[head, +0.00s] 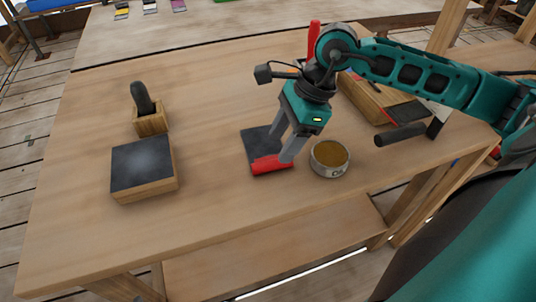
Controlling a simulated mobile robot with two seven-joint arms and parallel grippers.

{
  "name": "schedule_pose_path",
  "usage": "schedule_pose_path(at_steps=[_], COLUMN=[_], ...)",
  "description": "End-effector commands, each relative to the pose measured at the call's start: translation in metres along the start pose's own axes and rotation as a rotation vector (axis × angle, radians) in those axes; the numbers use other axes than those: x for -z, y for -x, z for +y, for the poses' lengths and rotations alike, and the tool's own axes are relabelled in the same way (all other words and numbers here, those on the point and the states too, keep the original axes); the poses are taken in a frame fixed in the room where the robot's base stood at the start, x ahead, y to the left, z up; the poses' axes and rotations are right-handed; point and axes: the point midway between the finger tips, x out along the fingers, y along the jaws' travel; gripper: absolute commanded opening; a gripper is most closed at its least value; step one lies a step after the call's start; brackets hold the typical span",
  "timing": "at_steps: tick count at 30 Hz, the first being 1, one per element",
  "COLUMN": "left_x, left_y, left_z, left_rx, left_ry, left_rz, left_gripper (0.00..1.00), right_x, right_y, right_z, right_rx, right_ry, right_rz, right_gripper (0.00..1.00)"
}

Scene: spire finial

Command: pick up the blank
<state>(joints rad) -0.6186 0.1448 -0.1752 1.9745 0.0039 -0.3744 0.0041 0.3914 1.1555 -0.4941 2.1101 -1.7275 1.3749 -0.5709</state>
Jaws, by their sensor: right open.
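The blank looks to be the short red bar (270,165), lying along the near edge of a dark square mat (258,146) at the middle of the workbench. My right gripper (281,148) points down over the mat. Its two grey fingers are apart with nothing held between them. The nearer fingertip is close to the right end of the red bar; I cannot tell whether they touch. The gripper hides part of the mat's right side. My left gripper is not in view.
A round tin (330,158) stands just right of the mat. A dark-topped wooden block (144,168) and a wooden holder (150,122) with a dark handle are at left. A wooden box (378,98) and a dark-handled tool (400,134) lie at right. The bench's front left is clear.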

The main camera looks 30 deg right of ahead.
Motion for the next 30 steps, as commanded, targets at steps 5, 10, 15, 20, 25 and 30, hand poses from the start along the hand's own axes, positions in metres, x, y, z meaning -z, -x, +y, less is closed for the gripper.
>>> schedule_pose_path(at_steps=[5, 10, 15, 20, 25, 30], left_x=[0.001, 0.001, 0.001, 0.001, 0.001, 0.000], left_y=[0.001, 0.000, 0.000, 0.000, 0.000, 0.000], left_z=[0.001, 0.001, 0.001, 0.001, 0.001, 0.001], left_rx=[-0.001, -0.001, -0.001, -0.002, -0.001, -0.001], left_ry=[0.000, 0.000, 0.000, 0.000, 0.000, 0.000], left_rz=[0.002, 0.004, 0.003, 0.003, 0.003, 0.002], left_gripper=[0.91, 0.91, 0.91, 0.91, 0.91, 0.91], right_x=[-0.001, -0.001, -0.001, -0.001, -0.001, -0.001], right_y=[-0.028, -0.045, -0.048, -0.047, -0.047, -0.047], right_z=[0.005, 0.004, 0.004, 0.004, 0.004, 0.004], right_rx=[-0.006, -0.002, -0.002, -0.002, -0.002, -0.001], right_ry=[-0.001, 0.000, 0.000, 0.000, 0.000, 0.000], right_rz=[-0.003, -0.002, -0.001, -0.001, -0.001, -0.001], right_gripper=[0.55, 0.55, 0.55, 0.49, 0.32, 0.16])
